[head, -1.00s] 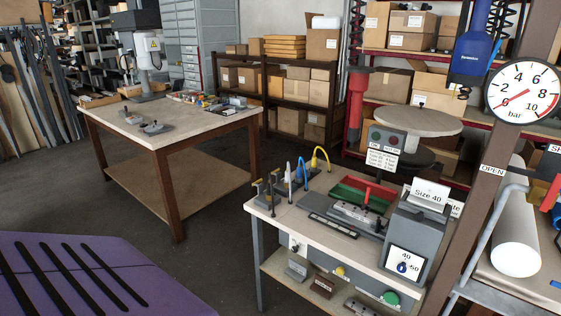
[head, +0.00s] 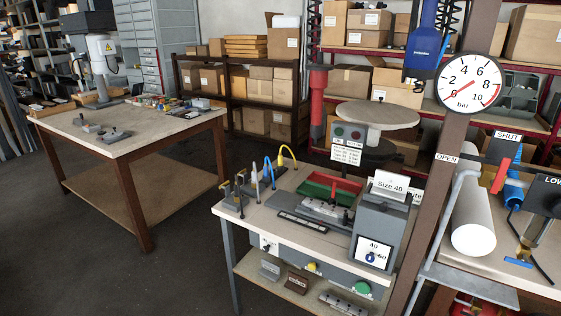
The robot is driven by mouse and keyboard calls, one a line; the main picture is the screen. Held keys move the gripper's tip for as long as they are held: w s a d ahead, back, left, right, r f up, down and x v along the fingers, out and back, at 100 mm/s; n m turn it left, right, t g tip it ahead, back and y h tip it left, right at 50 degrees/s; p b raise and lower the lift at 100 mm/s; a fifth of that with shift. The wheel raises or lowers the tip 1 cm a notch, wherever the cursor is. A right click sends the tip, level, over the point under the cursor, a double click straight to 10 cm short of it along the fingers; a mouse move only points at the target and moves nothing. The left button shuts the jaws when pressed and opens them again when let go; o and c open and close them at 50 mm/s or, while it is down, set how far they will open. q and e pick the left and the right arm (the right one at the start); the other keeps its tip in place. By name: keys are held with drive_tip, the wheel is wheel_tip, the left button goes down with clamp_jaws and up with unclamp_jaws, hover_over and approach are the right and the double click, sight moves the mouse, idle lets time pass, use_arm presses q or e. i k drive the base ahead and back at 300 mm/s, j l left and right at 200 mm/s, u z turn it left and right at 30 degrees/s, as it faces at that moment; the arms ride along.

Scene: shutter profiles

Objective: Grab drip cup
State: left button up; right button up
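I cannot make out a drip cup for certain in the head view. At the right stands a bench (head: 490,276) with a white cylinder (head: 473,215), a blue fitting (head: 514,185) and a red lever (head: 501,176) near a "SHUT" label. The round pressure gauge (head: 468,82), marked in bar, sits on the brown post (head: 433,195) beside it. Neither of my grippers is in view.
A workbench (head: 258,213) in the middle carries a grey machine (head: 381,225) marked "Size 40" and a green-and-red tray (head: 318,186). A wooden table (head: 150,133) stands at the left. Shelves with boxes (head: 273,88) line the back. Floor between the tables is clear.

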sight(285, 153)
drive_tip(key=i+j+u, duration=0.25)
drive_tip(key=i+u, duration=0.25)
drive_tip(key=i+j+u, duration=0.2)
drive_tip(key=i+u, duration=1)
drive_tip(key=i+z, duration=0.1)
drive_tip(key=i, duration=0.4)
drive_tip(key=i+j+z, duration=0.1)
drive_tip(key=i, duration=0.4)
drive_tip(key=i+j+z, duration=0.1)
drive_tip(key=i, duration=0.4)
drive_tip(key=i+l+z, duration=0.1)
drive_tip(key=i+z, duration=0.2)
drive_tip(key=z, duration=0.15)
drive_tip(key=i+z, duration=0.35)
drive_tip(key=z, duration=0.15)
drive_tip(key=i+j+z, duration=0.2)
drive_tip(key=z, duration=0.25)
drive_tip(key=i+z, duration=0.3)
drive_tip(key=z, duration=0.2)
drive_tip(key=i+z, duration=0.35)
drive_tip(key=z, duration=0.15)
drive_tip(key=i+j+z, duration=0.2)
drive_tip(key=z, duration=0.3)
drive_tip(key=i+j+z, duration=0.15)
drive_tip(key=i+z, duration=0.2)
drive_tip(key=i+j+z, duration=0.2)
drive_tip(key=z, duration=0.15)
drive_tip(key=i+j+z, duration=0.25)
drive_tip(key=z, duration=0.15)
